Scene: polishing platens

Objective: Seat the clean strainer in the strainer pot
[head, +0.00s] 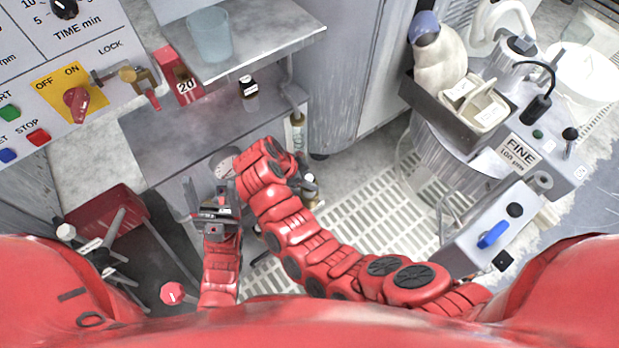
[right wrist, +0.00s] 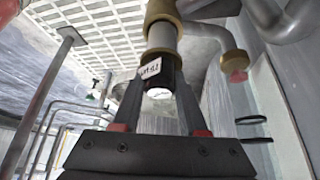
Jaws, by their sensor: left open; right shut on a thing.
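In the right wrist view my right gripper (right wrist: 161,100) is shut on a dark cylinder (right wrist: 155,68) with a small white label and a pale round end. The cylinder is in line with a metal pipe and brass collar (right wrist: 162,52); I cannot tell whether it is the strainer or part of the strainer pot, or whether it is fully seated. In the head view my right forearm and wrist hide that gripper's fingers and what they hold. My left gripper (head: 207,195) is open and empty, close to the left of my right wrist. No separate clean strainer can be made out.
A grey shelf (head: 262,42) holds a translucent beaker (head: 209,36); a dark-capped bottle (head: 249,92) stands below. A red bin (head: 102,218) is at lower left. The FINE-labelled machine (head: 520,152) stands right. Pale floor grating (head: 372,215) is open between.

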